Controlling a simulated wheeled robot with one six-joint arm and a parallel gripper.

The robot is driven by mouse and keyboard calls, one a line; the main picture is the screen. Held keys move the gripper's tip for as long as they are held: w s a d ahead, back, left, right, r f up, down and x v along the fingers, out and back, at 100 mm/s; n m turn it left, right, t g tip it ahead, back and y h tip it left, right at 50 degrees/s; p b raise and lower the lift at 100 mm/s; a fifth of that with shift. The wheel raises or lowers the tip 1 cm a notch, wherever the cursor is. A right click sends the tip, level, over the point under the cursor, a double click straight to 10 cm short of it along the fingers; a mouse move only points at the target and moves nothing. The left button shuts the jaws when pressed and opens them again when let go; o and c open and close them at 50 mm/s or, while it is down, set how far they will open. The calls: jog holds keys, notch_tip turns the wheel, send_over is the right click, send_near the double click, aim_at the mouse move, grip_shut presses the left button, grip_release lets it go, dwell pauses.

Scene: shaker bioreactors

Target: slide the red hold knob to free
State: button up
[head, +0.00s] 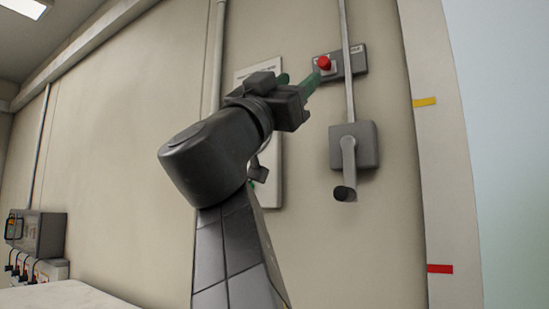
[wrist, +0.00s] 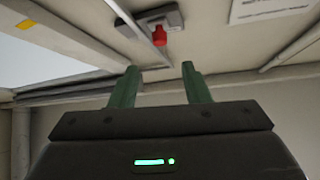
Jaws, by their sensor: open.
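The red hold knob (head: 324,63) sits on a dark grey plate (head: 352,61) high on the wall in the head view. It also shows in the wrist view (wrist: 159,36), beyond the fingertips and a little above the gap between them. My gripper (head: 298,82) is raised near the knob, to its lower left in the head view. Its two green fingers (wrist: 157,72) are apart with nothing between them. In the wrist view a gap shows between the fingertips and the knob. The lettering on the plate is too small to read.
A vertical conduit (head: 348,70) crosses the plate beside the knob and runs down to a grey box with a crank-like handle (head: 346,170). A white sign (head: 274,150) is partly hidden behind my arm. A grey unit with cables (head: 38,233) stands at far left.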

aim_at(322, 61)
jog(key=p+x, duration=0.8)
jog(key=x, duration=0.2)
jog(key=shift+a+r, duration=0.1)
jog(key=shift+a, duration=0.05)
jog(key=shift+p+x, duration=0.65)
jog(key=shift+x, duration=0.2)
grip_shut()
